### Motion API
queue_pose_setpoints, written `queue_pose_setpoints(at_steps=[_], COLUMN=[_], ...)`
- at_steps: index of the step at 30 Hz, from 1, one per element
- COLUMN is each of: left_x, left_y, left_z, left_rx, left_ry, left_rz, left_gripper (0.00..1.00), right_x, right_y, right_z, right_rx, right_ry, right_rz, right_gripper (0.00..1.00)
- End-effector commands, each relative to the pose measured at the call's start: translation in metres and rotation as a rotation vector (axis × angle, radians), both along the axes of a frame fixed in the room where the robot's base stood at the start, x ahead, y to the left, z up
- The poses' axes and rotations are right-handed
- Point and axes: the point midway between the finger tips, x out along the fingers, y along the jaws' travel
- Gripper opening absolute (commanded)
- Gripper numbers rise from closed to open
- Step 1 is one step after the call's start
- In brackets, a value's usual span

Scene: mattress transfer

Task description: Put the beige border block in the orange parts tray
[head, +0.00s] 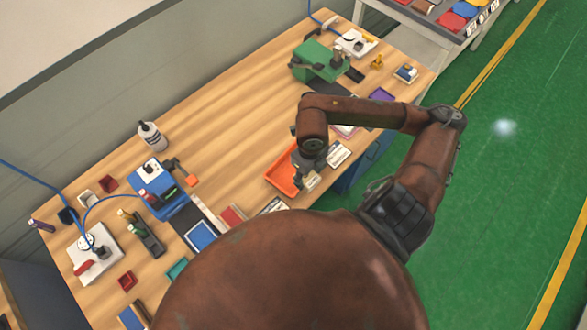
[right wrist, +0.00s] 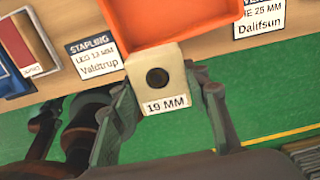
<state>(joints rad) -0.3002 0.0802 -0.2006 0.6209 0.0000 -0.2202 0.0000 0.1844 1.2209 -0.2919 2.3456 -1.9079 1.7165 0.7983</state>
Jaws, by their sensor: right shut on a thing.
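The beige border block (right wrist: 155,78) has a dark round hole and a "19 MM" label on its face. In the right wrist view it sits between the two fingers of my right gripper (right wrist: 165,105), which is shut on it. In the head view my right gripper (head: 309,165) is at the front edge of the bench, with the beige block (head: 312,181) under it. The orange parts tray (head: 283,172) lies just left of the gripper; it also shows in the right wrist view (right wrist: 175,30), right behind the block. Whether block and tray touch is unclear. My left gripper is out of view.
The wooden bench (head: 232,100) has clear room behind the tray. Label cards (head: 338,154) lie along its front edge. A blue machine (head: 162,190) stands to the left and a green machine (head: 320,60) at the far end. Green floor lies right of the bench.

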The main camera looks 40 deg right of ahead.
Motion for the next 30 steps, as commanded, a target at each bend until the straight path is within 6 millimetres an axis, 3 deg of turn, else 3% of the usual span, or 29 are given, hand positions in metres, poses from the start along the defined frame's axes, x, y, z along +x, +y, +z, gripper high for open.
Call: queue_pose_setpoints(at_steps=[5, 12, 21, 27, 30], left_x=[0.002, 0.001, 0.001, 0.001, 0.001], left_y=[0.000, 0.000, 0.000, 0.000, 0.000], left_z=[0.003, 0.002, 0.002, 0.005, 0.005], left_rx=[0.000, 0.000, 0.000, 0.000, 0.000], left_ry=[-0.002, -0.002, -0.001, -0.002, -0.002], left_rz=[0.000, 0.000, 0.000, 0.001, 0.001], left_gripper=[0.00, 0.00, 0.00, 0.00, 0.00], right_x=[0.043, 0.074, 0.089, 0.088, 0.088], right_y=[-0.006, -0.012, -0.015, -0.015, -0.015], right_z=[-0.018, -0.060, -0.078, -0.105, -0.108], right_rx=[0.003, 0.002, 0.001, 0.002, 0.000], right_ry=[-0.001, 0.002, 0.000, 0.002, -0.001], right_rz=[-0.002, 0.000, 0.001, 0.002, 0.003], right_gripper=[0.13, 0.13, 0.13, 0.13, 0.13])
